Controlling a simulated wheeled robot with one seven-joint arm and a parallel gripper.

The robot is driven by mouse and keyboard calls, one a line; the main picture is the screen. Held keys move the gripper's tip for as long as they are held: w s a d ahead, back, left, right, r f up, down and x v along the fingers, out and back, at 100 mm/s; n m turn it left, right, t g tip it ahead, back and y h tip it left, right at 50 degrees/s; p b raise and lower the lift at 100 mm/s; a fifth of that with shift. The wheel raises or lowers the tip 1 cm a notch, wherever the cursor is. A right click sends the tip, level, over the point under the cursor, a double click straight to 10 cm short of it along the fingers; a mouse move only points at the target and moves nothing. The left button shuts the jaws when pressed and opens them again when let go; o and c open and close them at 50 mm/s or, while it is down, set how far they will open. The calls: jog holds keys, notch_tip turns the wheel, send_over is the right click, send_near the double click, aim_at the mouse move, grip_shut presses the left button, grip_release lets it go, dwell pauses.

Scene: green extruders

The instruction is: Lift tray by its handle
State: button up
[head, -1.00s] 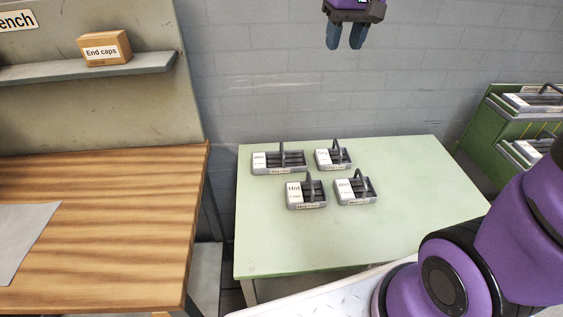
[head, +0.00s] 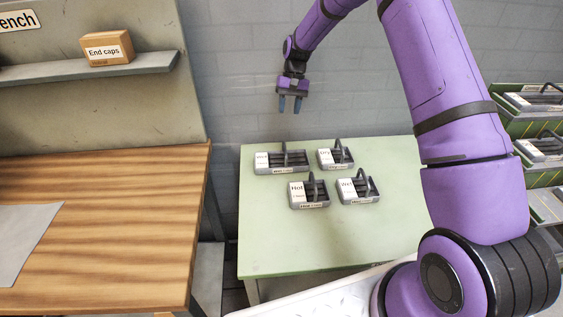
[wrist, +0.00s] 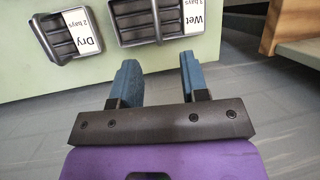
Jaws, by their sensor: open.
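Several small grey trays with upright handles stand on the green table (head: 270,245). The back left tray (head: 281,170) is the widest and has a white "Wet" label. The back right tray (head: 345,166) has a white label. The front left tray (head: 324,202) is labelled "Hot", and the front right tray (head: 372,198) "Wet". My gripper (head: 290,105) is open and empty in the air above and behind the back left tray, fingers down. In the wrist view the fingers (wrist: 161,88) are apart, with the "Wet 3 bays" tray (wrist: 163,35) and "Dry 2 bays" tray (wrist: 52,47) beyond them.
A wooden bench (head: 100,215) stands at the left, with an "End caps" box (head: 106,58) on its shelf. A green rack (head: 512,122) with more trays stands at the right. The green table's front left is clear.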

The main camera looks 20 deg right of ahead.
send_near(285, 147)
jog(key=x, duration=0.4)
jog(key=shift+w+a+f, duration=0.15)
jog(key=shift+w+a, duration=0.05)
jog(key=shift+w, duration=0.15)
jog(key=shift+s+x, duration=0.2)
jog(key=shift+x, duration=1.45)
jog(key=shift+s+x, duration=0.15)
jog(key=shift+x, duration=1.45)
jog(key=shift+d, duration=0.15)
grip_shut()
